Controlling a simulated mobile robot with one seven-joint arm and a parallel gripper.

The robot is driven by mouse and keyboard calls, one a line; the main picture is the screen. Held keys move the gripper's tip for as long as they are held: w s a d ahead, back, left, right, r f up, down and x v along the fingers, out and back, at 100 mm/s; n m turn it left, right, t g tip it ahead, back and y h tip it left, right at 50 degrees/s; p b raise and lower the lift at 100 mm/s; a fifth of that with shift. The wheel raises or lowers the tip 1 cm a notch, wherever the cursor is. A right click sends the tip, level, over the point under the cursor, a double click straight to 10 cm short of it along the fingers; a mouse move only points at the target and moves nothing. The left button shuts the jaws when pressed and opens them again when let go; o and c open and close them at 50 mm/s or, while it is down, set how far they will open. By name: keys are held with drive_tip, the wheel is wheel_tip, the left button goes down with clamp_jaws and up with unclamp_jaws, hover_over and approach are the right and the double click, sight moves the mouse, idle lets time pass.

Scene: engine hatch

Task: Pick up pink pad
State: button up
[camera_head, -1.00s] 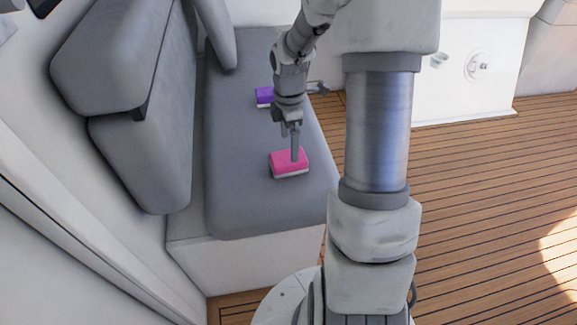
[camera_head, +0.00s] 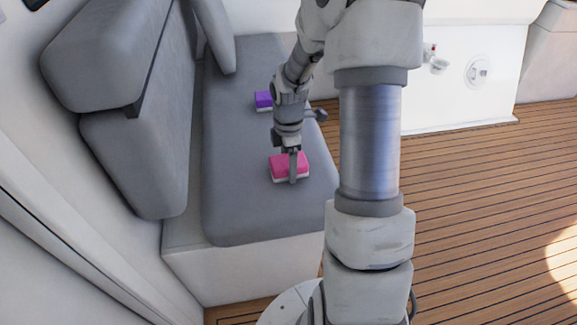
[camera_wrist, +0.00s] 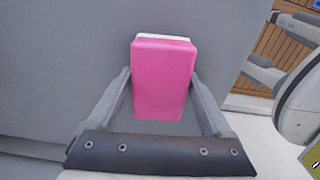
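The pink pad (camera_head: 281,162), a small block with a white underside, lies on the grey seat cushion. My gripper (camera_head: 293,178) points down at it, with one finger showing across the pad's front in the head view. In the wrist view the pink pad (camera_wrist: 163,78) lies between the two spread fingers of my gripper (camera_wrist: 160,82), its white layer showing at the far end. Grey gaps show between the fingers and the pad's near part. Whether the fingertips touch its sides is hard to tell.
A purple pad (camera_head: 263,100) lies farther back on the same seat cushion (camera_head: 240,205), partly behind my arm. Grey backrest cushions (camera_head: 140,150) rise on the left. The wooden floor (camera_head: 480,200) lies to the right, below the seat.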

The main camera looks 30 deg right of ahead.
drive_tip(key=c, duration=1)
drive_tip(key=shift+o, duration=0.2)
drive_tip(key=shift+r, duration=0.1)
drive_tip(key=shift+r+p, duration=0.35)
drive_tip(key=shift+r, duration=0.2)
drive_tip(key=r, duration=0.1)
drive_tip(key=r+p, duration=0.2)
drive_tip(key=shift+s+d+r, duration=0.25)
drive_tip(key=shift+d+r, duration=0.15)
drive_tip(key=s+d+r+p, duration=0.3)
drive_tip(key=s+d+r, duration=0.3)
drive_tip(key=s+d, duration=0.1)
drive_tip(key=shift+s+d, duration=0.25)
drive_tip(key=shift+d, duration=0.15)
